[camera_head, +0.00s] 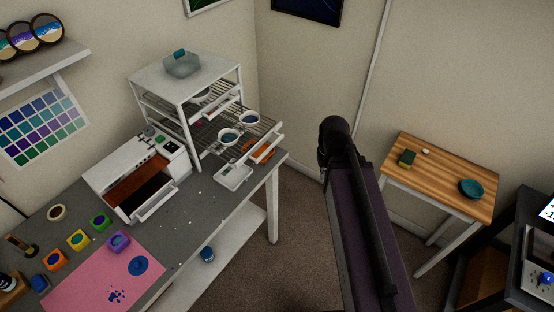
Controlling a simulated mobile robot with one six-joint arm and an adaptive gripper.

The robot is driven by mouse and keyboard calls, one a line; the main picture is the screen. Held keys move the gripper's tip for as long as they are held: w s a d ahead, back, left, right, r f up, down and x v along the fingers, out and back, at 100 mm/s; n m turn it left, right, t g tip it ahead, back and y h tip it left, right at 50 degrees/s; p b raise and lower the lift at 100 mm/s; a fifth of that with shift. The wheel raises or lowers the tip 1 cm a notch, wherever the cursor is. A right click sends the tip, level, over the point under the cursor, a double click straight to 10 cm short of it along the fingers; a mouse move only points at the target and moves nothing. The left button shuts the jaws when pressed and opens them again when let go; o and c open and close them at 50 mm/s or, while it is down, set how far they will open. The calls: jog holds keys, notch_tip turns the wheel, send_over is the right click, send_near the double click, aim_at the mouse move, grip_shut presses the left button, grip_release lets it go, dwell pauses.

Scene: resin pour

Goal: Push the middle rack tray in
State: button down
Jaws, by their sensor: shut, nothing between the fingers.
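The white drying rack (186,75) stands at the back right of the grey worktable. Its middle tray (267,143) sticks out to the right of the rack frame, its white front panel near the table's right edge. Two white cups with blue contents, one nearer (229,137) and one farther (250,118), sit on it. The upper tray (222,106) has its front near the frame. My arm rises dark at the centre right, its upper joint right of the rack and apart from it. My gripper is not visible.
A white tray (233,177) lies on the worktable (205,205) below the pulled-out tray. A white machine (107,175) with an open drawer stands left of the rack. A wooden side table (440,176) stands at right. The floor between is clear.

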notch_tip(320, 180, down, 7)
jog(key=b, duration=0.5)
jog(key=shift+a+r, duration=0.1)
jog(key=shift+r, duration=0.05)
